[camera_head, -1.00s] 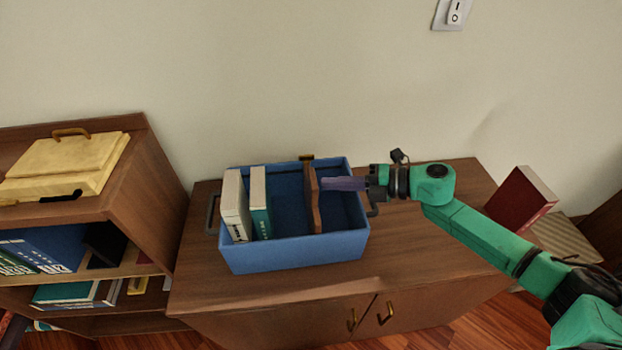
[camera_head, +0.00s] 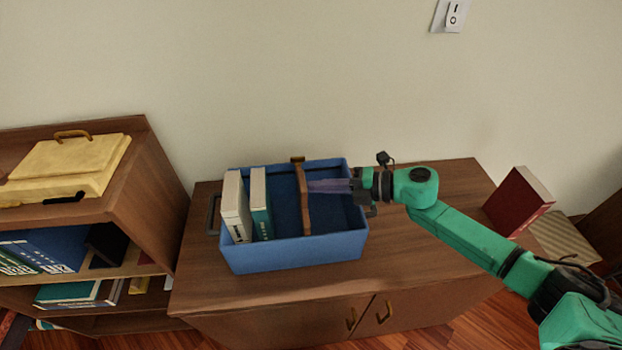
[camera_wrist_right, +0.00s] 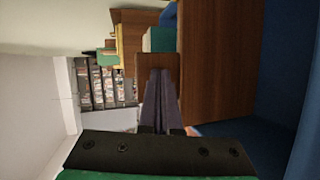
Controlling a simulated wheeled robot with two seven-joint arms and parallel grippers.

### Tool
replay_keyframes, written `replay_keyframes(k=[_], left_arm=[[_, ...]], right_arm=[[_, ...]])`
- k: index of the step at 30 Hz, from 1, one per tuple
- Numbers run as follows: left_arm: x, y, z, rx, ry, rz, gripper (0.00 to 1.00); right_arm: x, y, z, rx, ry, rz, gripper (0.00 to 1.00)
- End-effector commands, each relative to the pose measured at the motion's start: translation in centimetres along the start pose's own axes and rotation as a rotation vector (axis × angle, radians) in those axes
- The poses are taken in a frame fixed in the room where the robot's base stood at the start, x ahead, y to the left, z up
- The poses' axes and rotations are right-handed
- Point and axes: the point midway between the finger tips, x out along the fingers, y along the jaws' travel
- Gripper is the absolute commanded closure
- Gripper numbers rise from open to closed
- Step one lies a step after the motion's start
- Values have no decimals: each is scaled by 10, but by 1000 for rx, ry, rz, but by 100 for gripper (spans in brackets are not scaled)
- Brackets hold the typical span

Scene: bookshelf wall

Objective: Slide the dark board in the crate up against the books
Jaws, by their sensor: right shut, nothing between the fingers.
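The blue crate (camera_head: 290,252) stands on the wooden cabinet. Two books, one white (camera_head: 236,205) and one teal (camera_head: 261,203), stand upright at its left end. The dark brown board (camera_head: 305,205) stands across the crate, with a clear gap between it and the teal book. My right gripper (camera_head: 311,186) is shut and empty, with its purple fingertips at the board's right face, seemingly touching it. In the right wrist view the shut fingers (camera_wrist_right: 159,75) point at the brown board (camera_wrist_right: 212,60). My left gripper is not in view.
A dark red book (camera_head: 520,200) stands at the cabinet's right end. A bookshelf (camera_head: 150,180) with a yellow case (camera_head: 65,163) on top is at the left. The crate's right part is free apart from my fingers.

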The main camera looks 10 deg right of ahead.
Motion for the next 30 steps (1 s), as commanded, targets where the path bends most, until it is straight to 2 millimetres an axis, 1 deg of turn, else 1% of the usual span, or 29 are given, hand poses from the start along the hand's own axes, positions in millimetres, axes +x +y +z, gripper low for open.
replay_keyframes(k=[30], left_arm=[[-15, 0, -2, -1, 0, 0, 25]], right_arm=[[46, 14, -21, -1, 5, 1, 100]])
